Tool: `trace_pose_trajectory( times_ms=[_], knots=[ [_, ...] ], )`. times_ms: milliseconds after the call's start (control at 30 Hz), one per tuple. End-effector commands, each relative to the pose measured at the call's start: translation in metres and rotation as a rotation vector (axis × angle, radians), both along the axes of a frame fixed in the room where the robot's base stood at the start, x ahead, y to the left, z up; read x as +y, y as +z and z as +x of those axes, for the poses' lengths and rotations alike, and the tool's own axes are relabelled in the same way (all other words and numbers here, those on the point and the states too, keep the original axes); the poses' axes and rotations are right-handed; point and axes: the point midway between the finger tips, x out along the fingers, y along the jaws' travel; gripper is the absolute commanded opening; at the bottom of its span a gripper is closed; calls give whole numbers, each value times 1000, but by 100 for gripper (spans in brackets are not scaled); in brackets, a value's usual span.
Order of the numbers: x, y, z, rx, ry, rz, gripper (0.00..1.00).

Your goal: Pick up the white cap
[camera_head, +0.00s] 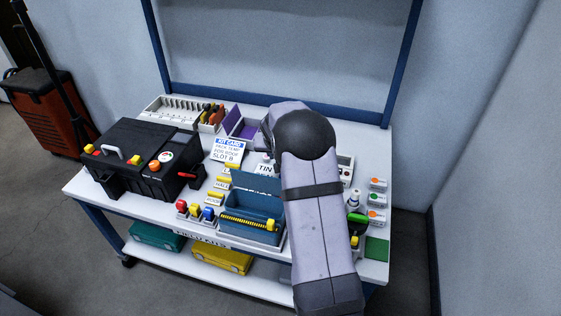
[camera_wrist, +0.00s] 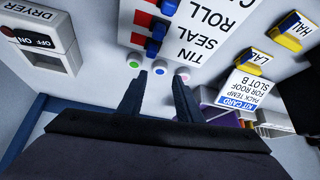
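In the wrist view my gripper (camera_wrist: 156,80) is open, with its two dark fingers apart and nothing visible between them. Just beyond the fingertips is a row of three small round white pieces with coloured centres: a green one (camera_wrist: 133,60), a blue one (camera_wrist: 159,68) and a pink one (camera_wrist: 184,73). I cannot tell whether any of these is the white cap. In the head view a small white bottle (camera_head: 354,200) stands right of my arm. My arm hides the gripper and the area under it there.
A white board (camera_wrist: 215,30) marked TIN, SEAL, ROLL lies beyond the round pieces. The KIT CARD (camera_wrist: 242,90) stands to their right, the DRYER box (camera_wrist: 40,45) to the left. In the head view a black case (camera_head: 125,165) and a blue bin (camera_head: 243,205) crowd the bench.

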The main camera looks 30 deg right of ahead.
Motion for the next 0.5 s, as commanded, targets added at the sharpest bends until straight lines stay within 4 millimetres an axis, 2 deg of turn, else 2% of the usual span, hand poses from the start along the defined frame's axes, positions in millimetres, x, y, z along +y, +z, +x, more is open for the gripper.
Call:
trace_pose_trajectory(
  times_ms=[167,500],
  knots=[
    [-1,-4,2,1,1,0,32],
    [-13,-37,20,1,2,0,32]
  ],
)
